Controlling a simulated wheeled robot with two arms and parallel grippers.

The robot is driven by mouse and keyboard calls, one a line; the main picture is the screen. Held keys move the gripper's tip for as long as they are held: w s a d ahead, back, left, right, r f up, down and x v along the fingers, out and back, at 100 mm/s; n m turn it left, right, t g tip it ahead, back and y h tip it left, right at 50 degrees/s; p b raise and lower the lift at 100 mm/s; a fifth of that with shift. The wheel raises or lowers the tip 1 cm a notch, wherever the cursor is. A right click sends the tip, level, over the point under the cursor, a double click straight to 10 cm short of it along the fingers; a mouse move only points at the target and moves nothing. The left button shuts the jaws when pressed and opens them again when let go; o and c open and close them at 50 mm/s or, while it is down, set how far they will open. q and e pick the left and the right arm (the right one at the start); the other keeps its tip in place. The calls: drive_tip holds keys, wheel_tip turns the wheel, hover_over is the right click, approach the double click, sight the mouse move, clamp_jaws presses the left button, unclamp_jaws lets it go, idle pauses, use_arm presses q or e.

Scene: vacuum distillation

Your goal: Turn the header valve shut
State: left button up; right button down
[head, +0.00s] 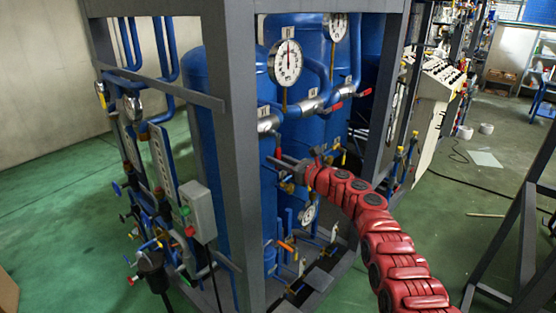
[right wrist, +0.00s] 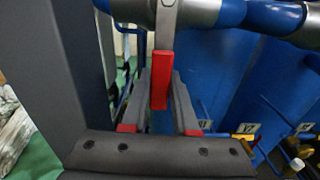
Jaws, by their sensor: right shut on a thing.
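The header valve has a red lever handle (right wrist: 160,80) that hangs straight down from a silver-collared pipe (right wrist: 190,12) in the right wrist view. In the head view the red handle (head: 278,152) shows below the silver collar (head: 268,122), just behind the grey frame post. My right gripper (head: 287,167) reaches in from the right on its red arm. In the right wrist view its two grey fingers (right wrist: 160,100) stand one on each side of the handle and are shut on it. My left gripper is not in view.
A thick grey frame post (head: 232,150) stands close left of the gripper. Blue tanks (head: 300,90) are behind, with a round gauge (head: 286,62) above. Similar red-handled valves (head: 335,107) sit further right along the pipes. Green floor (head: 450,210) is open at right.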

drive_tip(key=c, duration=0.7)
unclamp_jaws()
drive_tip(key=shift+s+d, duration=0.1)
drive_tip(key=b+v, duration=0.1)
drive_tip(key=v, duration=1.6)
drive_tip(key=shift+s+r, duration=0.1)
